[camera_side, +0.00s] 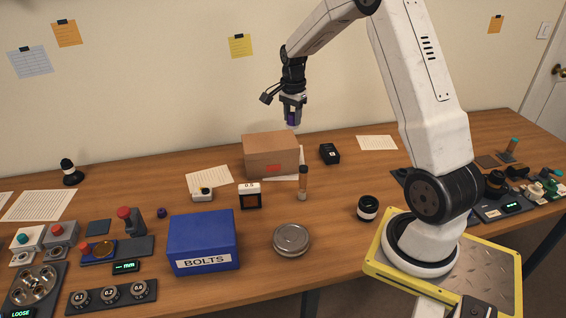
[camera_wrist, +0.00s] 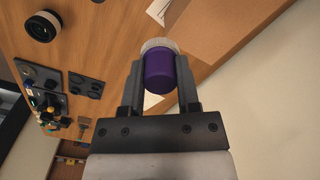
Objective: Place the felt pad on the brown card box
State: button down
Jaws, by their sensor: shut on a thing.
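My gripper (camera_side: 292,116) is shut on a purple cylinder (camera_wrist: 159,72) with a pale, fuzzy far end, which looks like the felt pad. It holds this in the air, pointing down. The brown card box (camera_side: 270,157) stands shut on the table near the wall, with an orange-red label on its front. In the side view the gripper hangs above the box's back right edge. In the wrist view the box (camera_wrist: 232,25) lies to the upper right of the pad, with a gap that I cannot judge. Nothing is seen on the box's top.
A lens (camera_side: 367,208) sits near my base. Bare wood lies between them.

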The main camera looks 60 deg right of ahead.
send_over(281, 145)
jog(key=shift+s+f, duration=0.1)
jog(key=shift+f, duration=2.9)
jog(key=shift+f, duration=0.1)
jog(key=shift+f, duration=0.15)
jog(key=shift+w+d+f, duration=0.1)
jog(key=shift+w+f, duration=0.05)
jog(key=shift+f, duration=0.65)
jog(key=shift+w+f, duration=0.1)
jog(key=shift+f, duration=0.65)
jog(key=shift+f, duration=0.15)
jog(key=shift+c, duration=1.6)
grip_release()
notch_tip(281, 145, up, 12)
